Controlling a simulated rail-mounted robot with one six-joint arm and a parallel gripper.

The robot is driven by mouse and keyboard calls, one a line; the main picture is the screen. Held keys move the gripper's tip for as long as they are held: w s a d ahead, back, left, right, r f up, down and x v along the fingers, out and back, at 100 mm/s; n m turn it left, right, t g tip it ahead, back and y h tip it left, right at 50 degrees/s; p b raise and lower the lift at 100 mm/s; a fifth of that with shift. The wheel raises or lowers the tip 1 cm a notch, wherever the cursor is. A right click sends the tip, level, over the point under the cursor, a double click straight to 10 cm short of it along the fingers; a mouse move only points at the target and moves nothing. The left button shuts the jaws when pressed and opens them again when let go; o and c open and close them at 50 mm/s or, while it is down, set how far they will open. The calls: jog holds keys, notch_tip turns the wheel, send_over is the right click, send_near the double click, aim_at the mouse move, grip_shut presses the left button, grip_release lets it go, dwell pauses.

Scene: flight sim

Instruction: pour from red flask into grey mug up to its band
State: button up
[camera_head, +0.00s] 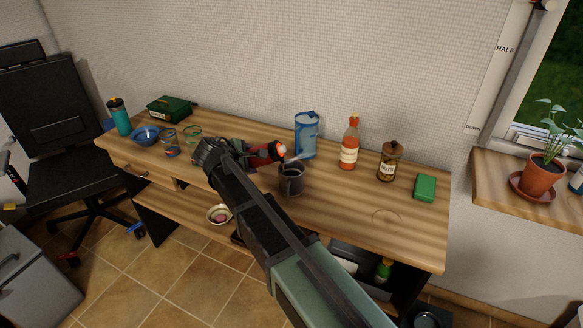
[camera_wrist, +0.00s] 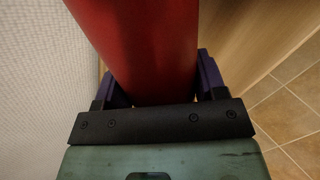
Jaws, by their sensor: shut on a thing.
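The red flask (camera_head: 262,154) lies tipped nearly on its side above the desk, its orange and white end toward the right. My gripper (camera_head: 236,152) is shut on it; in the wrist view the red body (camera_wrist: 140,40) fills the space between the purple-edged fingers (camera_wrist: 155,80). The dark grey mug (camera_head: 291,183) stands upright on the desk, just below and right of the flask's end. A pale streak shows near that end above the mug; I cannot tell whether it is liquid. The mug's band and inside level cannot be made out.
A blue jug (camera_head: 306,137) stands close behind the mug. A sauce bottle (camera_head: 349,145), a nuts jar (camera_head: 389,162) and a green block (camera_head: 425,187) stand to the right. A blue bowl (camera_head: 146,135), glasses and a teal bottle (camera_head: 119,117) are left. The front right desk is clear.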

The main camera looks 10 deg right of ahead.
jog(key=shift+r+m+t+y+p, duration=0.3)
jog(key=shift+r+y+p, duration=0.3)
jog(key=shift+r+p, duration=0.9)
dwell(2.1)
jog(key=shift+s+d+f, duration=0.15)
jog(key=shift+d, duration=0.2)
dwell(2.0)
